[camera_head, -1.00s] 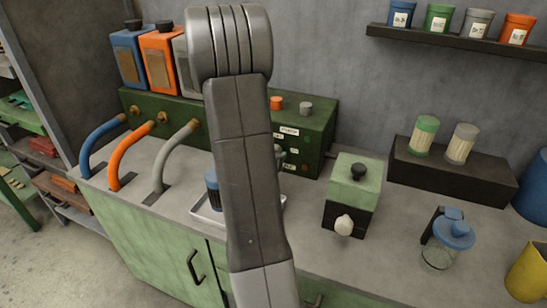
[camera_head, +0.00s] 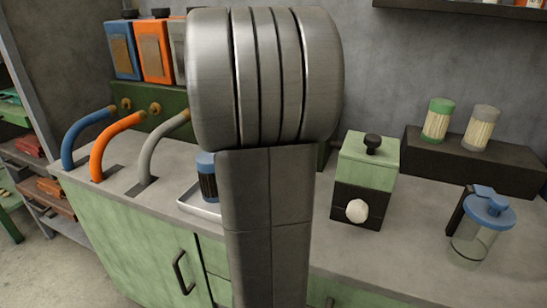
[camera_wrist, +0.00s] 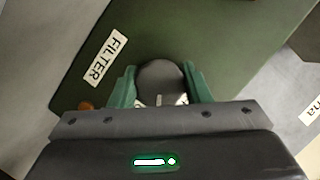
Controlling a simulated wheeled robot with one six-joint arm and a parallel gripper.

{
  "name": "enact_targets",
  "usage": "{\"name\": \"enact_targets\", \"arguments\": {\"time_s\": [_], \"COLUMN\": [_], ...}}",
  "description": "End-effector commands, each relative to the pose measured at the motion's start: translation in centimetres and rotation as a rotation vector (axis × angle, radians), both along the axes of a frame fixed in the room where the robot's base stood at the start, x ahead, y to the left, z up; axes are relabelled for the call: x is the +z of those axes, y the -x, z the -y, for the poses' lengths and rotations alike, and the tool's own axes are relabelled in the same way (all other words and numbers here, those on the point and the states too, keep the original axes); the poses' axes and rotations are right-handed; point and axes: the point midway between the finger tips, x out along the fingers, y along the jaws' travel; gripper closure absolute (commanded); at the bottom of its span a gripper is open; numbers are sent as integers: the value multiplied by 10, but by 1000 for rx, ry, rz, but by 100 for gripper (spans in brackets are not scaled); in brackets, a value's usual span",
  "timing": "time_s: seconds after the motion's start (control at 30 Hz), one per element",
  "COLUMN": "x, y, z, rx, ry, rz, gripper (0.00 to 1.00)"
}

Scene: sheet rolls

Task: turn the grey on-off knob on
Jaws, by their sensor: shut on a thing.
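In the wrist view the grey knob (camera_wrist: 162,78) is a round, dark grey cap on the dark green housing (camera_wrist: 215,35). My gripper (camera_wrist: 160,88) is shut on it, with one green finger on each side. A white FILTER label (camera_wrist: 108,57) lies to the upper left of the knob. Part of the knob is hidden by the gripper body, and I cannot read its turned position. In the head view my arm hides the knob, my gripper and most of the green housing (camera_head: 180,100).
Blue, orange and grey hoses (camera_head: 120,135) curve onto the bench at left. A green-and-black box (camera_head: 362,190) with a pale front knob and a lidded jug (camera_head: 480,225) stand at right.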

Motion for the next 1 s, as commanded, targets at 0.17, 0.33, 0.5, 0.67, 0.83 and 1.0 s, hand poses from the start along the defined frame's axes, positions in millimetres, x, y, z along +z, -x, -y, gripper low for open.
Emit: {"name": "enact_targets", "arguments": {"time_s": [0.17, 0.33, 0.5, 0.67, 0.83, 1.0], "x": [-10, -10, -9, -7, -5, -3], "y": [0, 0, 0, 0, 0, 0], "z": [1, 0, 0, 0, 0, 0], "rx": [-1, 0, 0, 0, -1, -1], "ry": [-131, -255, -367, -454, -519, -560], "rz": [58, 109, 155, 189, 215, 231], "gripper": [79, 79, 79, 79, 80, 80]}}
